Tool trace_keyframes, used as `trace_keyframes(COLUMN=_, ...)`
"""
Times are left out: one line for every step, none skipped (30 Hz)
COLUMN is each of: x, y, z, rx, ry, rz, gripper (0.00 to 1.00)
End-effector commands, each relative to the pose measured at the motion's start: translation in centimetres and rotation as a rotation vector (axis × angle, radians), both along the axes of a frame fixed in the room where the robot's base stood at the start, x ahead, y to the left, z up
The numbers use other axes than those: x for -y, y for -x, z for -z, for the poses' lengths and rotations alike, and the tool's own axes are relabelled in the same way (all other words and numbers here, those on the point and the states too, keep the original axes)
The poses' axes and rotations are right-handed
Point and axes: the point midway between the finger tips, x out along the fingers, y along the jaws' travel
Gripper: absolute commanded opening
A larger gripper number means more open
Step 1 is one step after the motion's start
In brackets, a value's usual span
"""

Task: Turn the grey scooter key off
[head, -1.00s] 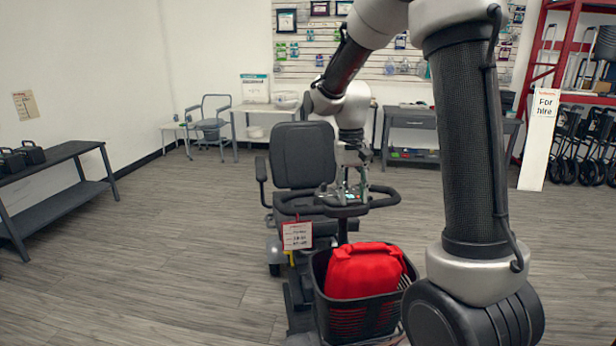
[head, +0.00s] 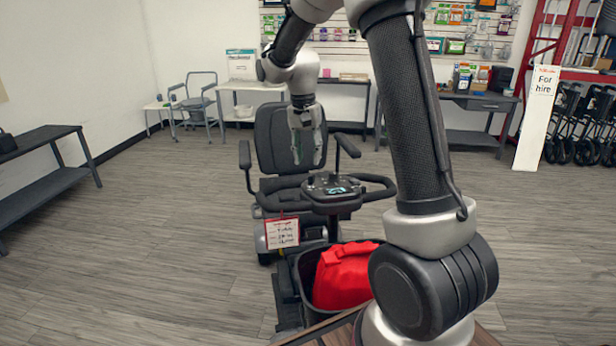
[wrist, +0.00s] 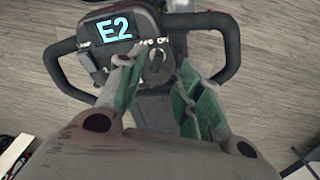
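The scooter (head: 272,140) stands facing me, with a black seat, looped handlebars (head: 375,187) and a dark control console (head: 333,186). In the wrist view the console's lit display (wrist: 116,27) reads E2. A small dark knob-like part, perhaps the key (wrist: 156,60), shows beside the display between my fingers; its turn position is too small to tell. My gripper (head: 308,160) is open, its green-padded fingers apart and pointing down. In the head view it appears above and behind the console, in front of the seat back, and apart from the console.
A red bag (head: 343,275) sits in the scooter's front basket (head: 306,282). A dark bench (head: 40,180) stands at left, and tables line the back wall. The floor on the left is clear.

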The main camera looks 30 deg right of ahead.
Motion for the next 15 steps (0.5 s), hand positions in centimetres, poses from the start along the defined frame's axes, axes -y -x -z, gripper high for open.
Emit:
trace_keyframes(x=0.0, y=0.0, z=0.0, rx=0.001, ry=0.001, rz=0.012, gripper=0.36)
trace_keyframes(x=0.0, y=0.0, z=0.0, rx=0.001, ry=0.002, rz=0.02, gripper=0.36)
trace_keyframes(x=0.0, y=0.0, z=0.0, rx=0.001, ry=0.002, rz=0.029, gripper=0.36)
trace_keyframes(x=0.0, y=0.0, z=0.0, rx=0.001, ry=0.003, rz=0.034, gripper=0.36)
trace_keyframes(x=0.0, y=0.0, z=0.0, rx=0.001, ry=0.002, rz=0.04, gripper=0.36)
trace_keyframes(x=0.0, y=0.0, z=0.1, rx=0.001, ry=0.003, rz=0.047, gripper=0.36)
trace_keyframes(x=0.0, y=0.1, z=0.3, rx=0.0, ry=0.003, rz=0.051, gripper=0.36)
trace_keyframes(x=0.0, y=0.1, z=0.5, rx=0.0, ry=0.003, rz=0.053, gripper=0.36)
trace_keyframes(x=0.1, y=0.1, z=0.9, rx=-0.001, ry=0.003, rz=0.055, gripper=0.36)
trace_keyframes(x=0.1, y=0.1, z=1.3, rx=0.0, ry=0.002, rz=0.055, gripper=0.36)
trace_keyframes(x=0.1, y=0.2, z=1.8, rx=-0.001, ry=0.003, rz=0.055, gripper=0.36)
trace_keyframes(x=0.1, y=0.2, z=2.4, rx=-0.001, ry=0.003, rz=0.054, gripper=0.36)
trace_keyframes(x=0.2, y=0.3, z=3.0, rx=-0.002, ry=0.003, rz=0.054, gripper=0.36)
trace_keyframes(x=0.2, y=0.3, z=3.5, rx=-0.003, ry=0.003, rz=0.054, gripper=0.36)
trace_keyframes(x=0.2, y=0.3, z=4.2, rx=-0.002, ry=0.003, rz=0.054, gripper=0.36)
